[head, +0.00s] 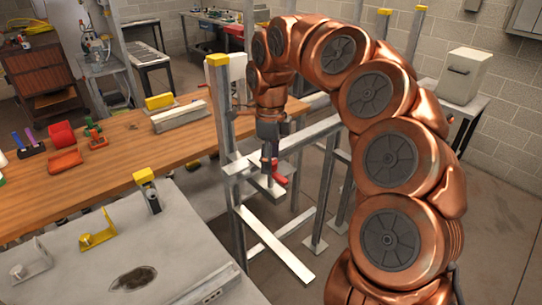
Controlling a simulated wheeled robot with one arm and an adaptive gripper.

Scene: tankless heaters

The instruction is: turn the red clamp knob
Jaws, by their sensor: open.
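A small red part that looks like the clamp knob (279,174) sits low on the grey metal frame in the middle of the head view. My gripper (268,176) points down from my copper-coloured arm, right beside the red part on its left. The fingers are small and dark here. They are open, and no object shows between them. I cannot tell whether they touch the red part. My gripper hides some of what lies behind it.
The grey metal frame (235,170) with yellow-capped posts stands around my gripper. A grey metal table (190,235) fills the front left. Bare floor (480,225) lies at right.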

